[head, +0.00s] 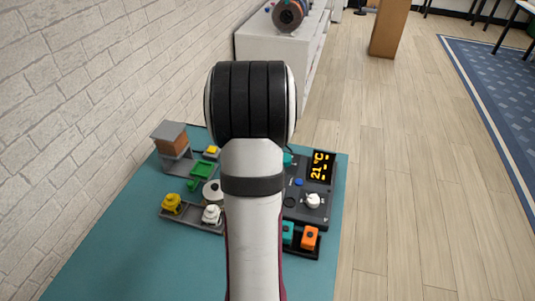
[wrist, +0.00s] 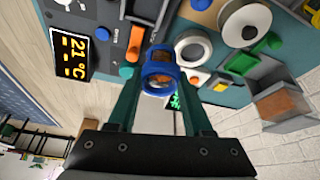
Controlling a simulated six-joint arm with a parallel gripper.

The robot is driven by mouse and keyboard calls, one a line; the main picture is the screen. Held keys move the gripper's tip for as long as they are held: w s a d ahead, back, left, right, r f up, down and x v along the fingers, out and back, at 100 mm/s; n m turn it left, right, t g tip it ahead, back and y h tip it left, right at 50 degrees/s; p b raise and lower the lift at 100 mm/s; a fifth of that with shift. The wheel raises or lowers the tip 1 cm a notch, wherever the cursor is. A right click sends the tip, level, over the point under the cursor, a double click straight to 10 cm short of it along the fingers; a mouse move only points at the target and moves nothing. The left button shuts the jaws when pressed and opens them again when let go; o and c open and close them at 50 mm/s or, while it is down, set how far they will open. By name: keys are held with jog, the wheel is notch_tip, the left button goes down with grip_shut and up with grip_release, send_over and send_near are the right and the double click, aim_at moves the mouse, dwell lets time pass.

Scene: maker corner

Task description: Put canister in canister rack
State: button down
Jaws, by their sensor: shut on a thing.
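In the wrist view my gripper (wrist: 162,78) has its two green fingers closed on a blue, round, hollow piece (wrist: 160,56), which I take to be the canister. It is held at the fingertips, above the bench. In the head view my arm hides the gripper and this piece. I cannot tell for certain which holder is the canister rack. A dark tray (head: 190,216) with a yellow piece (head: 172,203) and a white piece (head: 212,214) stands left of my arm. Another dark tray with a teal piece (head: 287,233) and an orange piece (head: 310,237) stands to the right.
A dark control panel with a lit display (head: 319,166) and a white knob (head: 313,201) lies right of my arm. A grey and brown box-like unit (head: 172,139), green parts (head: 201,170) and a white spool (head: 211,191) stand left. The teal bench's (head: 125,245) front left is clear.

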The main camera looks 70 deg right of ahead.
jog(key=w+a+f+n+t+y, duration=0.2)
jog(key=w+a+n, duration=0.5)
jog(key=w+n, duration=0.1)
jog(key=w+a+f+n+t+y, duration=0.2)
jog(key=w+a+n, duration=0.45)
jog(key=w, duration=0.25)
jog(key=shift+n+g, duration=0.3)
jog(key=shift+n, duration=0.15)
jog(key=shift+s+d+f, duration=0.1)
jog(key=shift+f, duration=1.4)
jog(key=shift+d+f, duration=0.1)
jog(key=shift+f, duration=1.35)
jog(key=shift+f, duration=0.45)
jog(key=shift+c, duration=1.2)
grip_release()
jog(key=shift+r, duration=0.1)
notch_tip(320, 180, up, 7)
